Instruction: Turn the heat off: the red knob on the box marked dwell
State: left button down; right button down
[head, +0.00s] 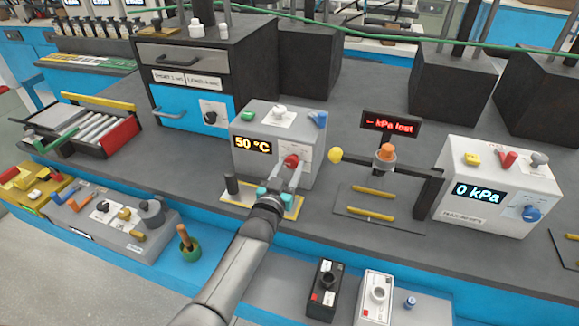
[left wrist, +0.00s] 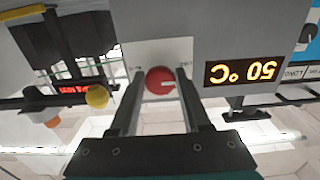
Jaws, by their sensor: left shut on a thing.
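The red knob (head: 291,160) is on the front of a light grey box (head: 262,171) whose display reads 50 °C. I cannot read the word dwell on it. In the left wrist view the red knob (left wrist: 160,80) has a pale mark on its face and sits between the fingers. My left gripper (head: 290,174) reaches up to the box front and is shut on the red knob; its fingers also show in the left wrist view (left wrist: 160,95). The 50 °C display (left wrist: 241,72) appears upside down there. My right gripper is not in view.
A yellow ball-ended handle (head: 335,155) and an orange knob (head: 386,152) stand right of the box. A 0 kPa box (head: 497,187) is further right. A black cabinet with a blue door (head: 192,95) stands behind left. A black post (head: 231,184) rises before the box.

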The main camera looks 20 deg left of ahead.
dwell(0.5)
pick_arm(q)
jog(key=shift+c, duration=2)
grip_release()
jog(key=shift+s, duration=0.1)
jog(key=s+p, duration=0.2)
jog(key=s, duration=1.3)
jog(key=shift+a+p, duration=0.25)
jog(key=shift+p, duration=0.05)
